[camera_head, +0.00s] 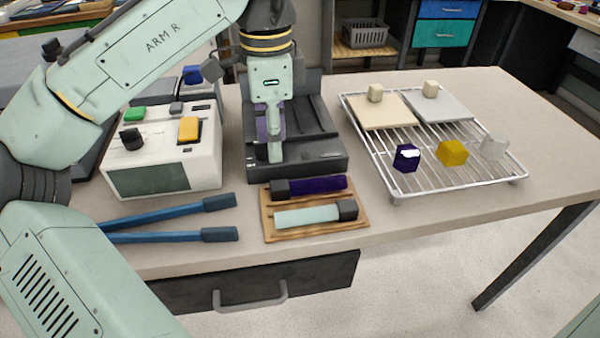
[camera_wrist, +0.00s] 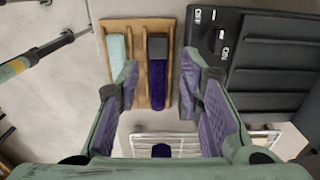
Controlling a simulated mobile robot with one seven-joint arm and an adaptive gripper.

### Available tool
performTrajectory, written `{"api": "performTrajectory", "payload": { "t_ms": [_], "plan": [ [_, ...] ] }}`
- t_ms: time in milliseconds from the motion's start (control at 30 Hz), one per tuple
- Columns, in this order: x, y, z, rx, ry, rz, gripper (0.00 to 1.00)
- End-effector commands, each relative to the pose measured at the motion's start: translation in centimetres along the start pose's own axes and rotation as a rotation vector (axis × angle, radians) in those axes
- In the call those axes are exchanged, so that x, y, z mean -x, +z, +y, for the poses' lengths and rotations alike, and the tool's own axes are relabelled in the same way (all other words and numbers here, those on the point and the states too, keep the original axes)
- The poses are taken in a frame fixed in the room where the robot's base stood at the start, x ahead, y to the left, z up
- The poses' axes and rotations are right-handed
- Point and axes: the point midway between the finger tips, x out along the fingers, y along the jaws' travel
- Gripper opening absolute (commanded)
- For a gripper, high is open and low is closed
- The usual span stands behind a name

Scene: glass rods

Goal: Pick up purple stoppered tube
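The purple stoppered tube (camera_head: 318,185) lies on its side on a wooden holder (camera_head: 266,234), with its dark stopper at the left end. A pale mint tube (camera_head: 303,216) with a dark stopper lies beside it, nearer the table's front edge. My gripper (camera_head: 270,150) points down in front of the black device, behind the holder in the head view. In the wrist view the purple tube (camera_wrist: 158,85) appears between the two spread fingers of my gripper (camera_wrist: 160,92), beyond the tips. The gripper is open and empty.
A black device (camera_head: 325,158) stands right behind the holder. Two blue-handled tools (camera_head: 170,214) and a white instrument (camera_head: 160,150) are to the left. A wire rack (camera_head: 440,165) with small coloured cubes and two plates is to the right. A drawer handle (camera_head: 250,297) sits below.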

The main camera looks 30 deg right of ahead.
Motion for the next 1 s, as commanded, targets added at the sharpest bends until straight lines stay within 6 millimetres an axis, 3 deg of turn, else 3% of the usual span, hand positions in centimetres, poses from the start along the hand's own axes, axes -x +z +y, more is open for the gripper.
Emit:
{"api": "performTrajectory", "payload": {
  "t_ms": [200, 433, 700, 1000],
  "plan": [
    [-3.5, 0.0, 0.0, 0.002, 0.001, 0.000, 0.34],
    [-5.2, -0.1, 0.0, 0.001, -0.001, 0.001, 0.34],
    [-9.0, -0.3, 0.0, 0.001, 0.000, 0.001, 0.34],
    [-9.6, -0.4, 0.0, 0.001, -0.002, 0.003, 0.34]
  ]
}}
